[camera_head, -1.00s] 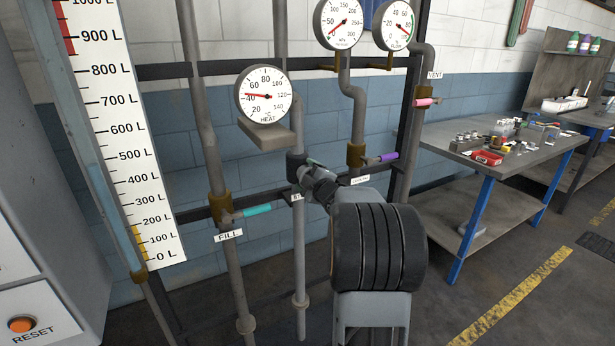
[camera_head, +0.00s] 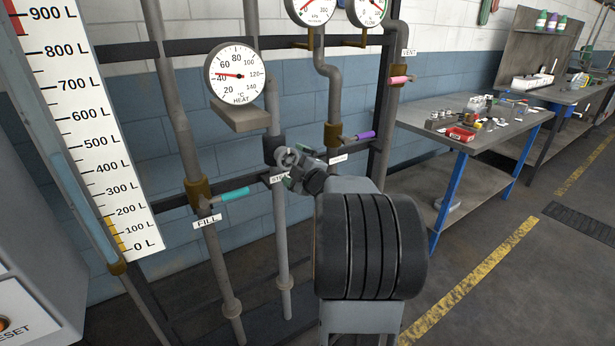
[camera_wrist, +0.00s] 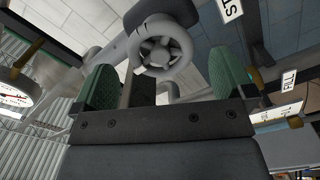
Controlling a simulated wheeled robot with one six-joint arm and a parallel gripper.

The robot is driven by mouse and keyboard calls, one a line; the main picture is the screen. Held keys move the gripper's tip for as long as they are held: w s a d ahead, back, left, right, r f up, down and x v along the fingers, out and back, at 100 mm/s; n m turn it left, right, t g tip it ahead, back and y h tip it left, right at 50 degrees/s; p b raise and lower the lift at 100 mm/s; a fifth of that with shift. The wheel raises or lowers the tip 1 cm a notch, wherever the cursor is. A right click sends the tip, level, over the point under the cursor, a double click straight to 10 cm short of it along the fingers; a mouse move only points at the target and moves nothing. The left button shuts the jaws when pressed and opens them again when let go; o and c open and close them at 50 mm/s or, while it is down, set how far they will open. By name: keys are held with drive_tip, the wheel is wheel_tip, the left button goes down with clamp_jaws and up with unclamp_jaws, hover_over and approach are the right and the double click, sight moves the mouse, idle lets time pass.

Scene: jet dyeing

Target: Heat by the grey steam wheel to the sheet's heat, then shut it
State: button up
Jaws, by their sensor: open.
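The grey steam wheel (camera_wrist: 162,48) shows in the wrist view, between and just beyond the green-padded fingers of my open gripper (camera_wrist: 165,76). I cannot tell whether the fingers touch its rim. In the head view the wheel (camera_head: 287,156) is on the grey steam pipe, partly hidden by my gripper (camera_head: 299,170), which is right at it. The HEAT dial (camera_head: 236,74) is above left of the wheel, its red needle near 40 °C. The steam label is partly covered. No sheet with a heat value can be made out.
A teal FILL handle (camera_head: 236,194) is left of the wheel and a purple handle (camera_head: 365,136) right of it. A pink VENT handle (camera_head: 399,79) is farther right. A level scale (camera_head: 90,130) stands at left. A workbench (camera_head: 470,135) with small parts stands at right.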

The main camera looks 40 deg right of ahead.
drive_tip(key=s+a, duration=0.1)
drive_tip(key=s, duration=0.6)
drive_tip(key=shift+s, duration=0.25)
drive_tip(key=s+d+f+m+g+h, duration=0.45)
drive_tip(key=d+f+m+g, duration=0.2)
drive_tip(key=m, duration=0.25)
drive_tip(key=s+a+f+m+g+p, duration=0.1)
drive_tip(key=s+a+m+g+p, duration=0.25)
drive_tip(key=a+g, duration=0.2)
drive_tip(key=s+a+r+y+p, duration=0.1)
drive_tip(key=a+r+y+p, duration=0.1)
drive_tip(key=a, duration=0.7)
drive_tip(key=s+a+r+n+g+y+p, duration=0.1)
drive_tip(key=s+a+r+y+p, duration=0.1)
drive_tip(key=a, duration=0.7)
drive_tip(key=s+a+r+g+y+p, duration=0.1)
drive_tip(key=a+r+y+p, duration=0.2)
drive_tip(key=a, duration=0.5)
drive_tip(key=shift+s+a+r+p, duration=0.25)
drive_tip(key=shift+a+r+p, duration=0.25)
drive_tip(key=shift+p, duration=0.4)
drive_tip(key=shift+d, duration=0.15)
